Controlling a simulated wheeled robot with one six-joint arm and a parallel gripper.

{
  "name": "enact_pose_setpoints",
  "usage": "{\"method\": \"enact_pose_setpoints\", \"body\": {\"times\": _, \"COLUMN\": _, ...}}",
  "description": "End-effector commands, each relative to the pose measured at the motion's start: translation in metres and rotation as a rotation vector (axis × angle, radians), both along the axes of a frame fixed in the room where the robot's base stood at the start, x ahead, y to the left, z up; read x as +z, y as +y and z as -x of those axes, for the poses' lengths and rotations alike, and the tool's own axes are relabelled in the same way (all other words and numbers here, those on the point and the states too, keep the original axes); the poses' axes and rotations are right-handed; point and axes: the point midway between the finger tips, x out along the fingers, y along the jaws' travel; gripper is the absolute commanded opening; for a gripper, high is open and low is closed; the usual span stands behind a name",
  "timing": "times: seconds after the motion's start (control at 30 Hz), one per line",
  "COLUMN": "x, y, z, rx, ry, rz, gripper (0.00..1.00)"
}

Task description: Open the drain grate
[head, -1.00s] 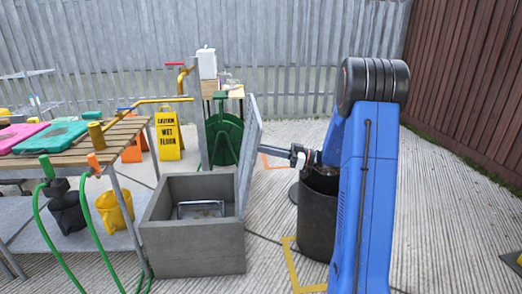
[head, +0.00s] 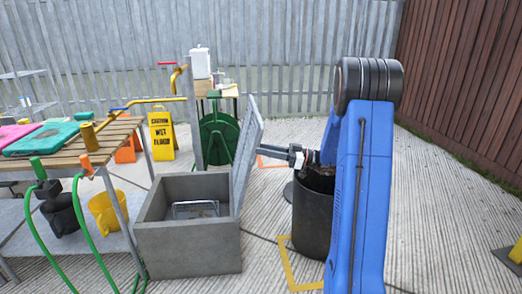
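The drain grate (head: 247,150) is a grey lid on the right edge of a grey stone drain box (head: 187,253). It stands steeply raised, tilted a little to the right, and the box is open at the top. A metal wire frame (head: 196,209) shows inside the box. My gripper (head: 292,155) is right of the grate, near its right face. Its fingers are small here, and I cannot tell whether they touch the grate or how far apart they are. My blue arm hides part of the ground behind it.
A dark bin (head: 312,220) stands below my gripper, right of the box. A wooden table (head: 80,143) with green hoses is at the left. A yellow wet-floor sign (head: 162,136) and green hose reel (head: 219,139) stand behind. The ground at right is mostly free.

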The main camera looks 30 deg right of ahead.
Motion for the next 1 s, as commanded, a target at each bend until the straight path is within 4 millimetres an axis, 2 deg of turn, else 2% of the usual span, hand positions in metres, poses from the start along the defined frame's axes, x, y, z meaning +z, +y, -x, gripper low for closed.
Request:
{"method": "enact_pose_setpoints", "body": {"times": 0.6, "x": -0.023, "y": -0.102, "z": 0.061, "rx": -0.004, "ry": 0.001, "rz": 0.001, "gripper": 0.28}}
{"method": "enact_pose_setpoints", "body": {"times": 0.8, "x": -0.028, "y": -0.124, "z": 0.075, "rx": -0.002, "ry": 0.002, "rz": 0.000, "gripper": 0.28}}
{"method": "enact_pose_setpoints", "body": {"times": 1.0, "x": -0.030, "y": -0.133, "z": 0.081, "rx": -0.001, "ry": 0.002, "rz": 0.001, "gripper": 0.28}}
